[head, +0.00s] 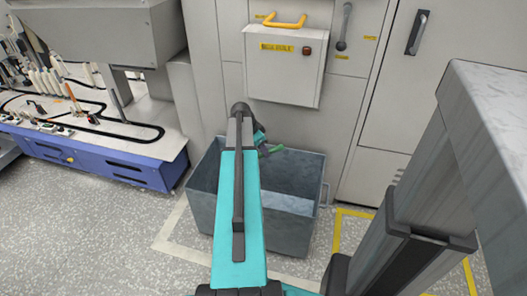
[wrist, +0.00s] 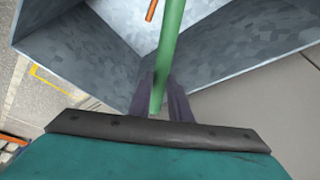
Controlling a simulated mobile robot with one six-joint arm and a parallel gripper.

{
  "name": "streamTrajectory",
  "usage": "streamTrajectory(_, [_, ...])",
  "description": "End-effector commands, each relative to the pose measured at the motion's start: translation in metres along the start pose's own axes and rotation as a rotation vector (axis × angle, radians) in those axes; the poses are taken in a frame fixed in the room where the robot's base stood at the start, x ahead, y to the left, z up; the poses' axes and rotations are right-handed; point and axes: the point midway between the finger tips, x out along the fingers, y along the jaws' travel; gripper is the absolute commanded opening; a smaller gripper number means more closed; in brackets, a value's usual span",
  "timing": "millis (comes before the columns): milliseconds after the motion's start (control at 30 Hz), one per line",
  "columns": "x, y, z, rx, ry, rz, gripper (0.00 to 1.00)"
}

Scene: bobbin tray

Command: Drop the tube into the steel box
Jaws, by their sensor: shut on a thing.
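The green tube (wrist: 171,45) is between the two dark fingers of my gripper (wrist: 165,98) in the wrist view, with the gripper shut on it. The steel box (head: 288,232) is a grey open bin on the floor. My gripper and the tube are over its opening, toward the back. In the wrist view the box's inner walls (wrist: 70,50) surround the tube's far end.
A small orange rod (wrist: 151,10) shows inside the box in the wrist view. A grey cabinet (head: 375,150) with a yellow-handled panel (head: 285,65) stands behind the box. A machine with a blue base (head: 95,165) stands at left. Yellow floor tape (head: 338,228) lies at right.

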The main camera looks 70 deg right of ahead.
Motion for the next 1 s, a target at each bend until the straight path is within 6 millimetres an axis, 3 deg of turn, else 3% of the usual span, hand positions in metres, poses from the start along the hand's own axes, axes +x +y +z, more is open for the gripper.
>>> streamTrajectory(267, [0.008,0.0,0.004,-0.001,0.0,0.0,0.0])
streamTrajectory(700, [0.044,0.0,0.018,0.0,0.0,0.001,0.0])
streamTrajectory(1000, [0.056,0.0,0.022,0.0,0.0,0.0,0.0])
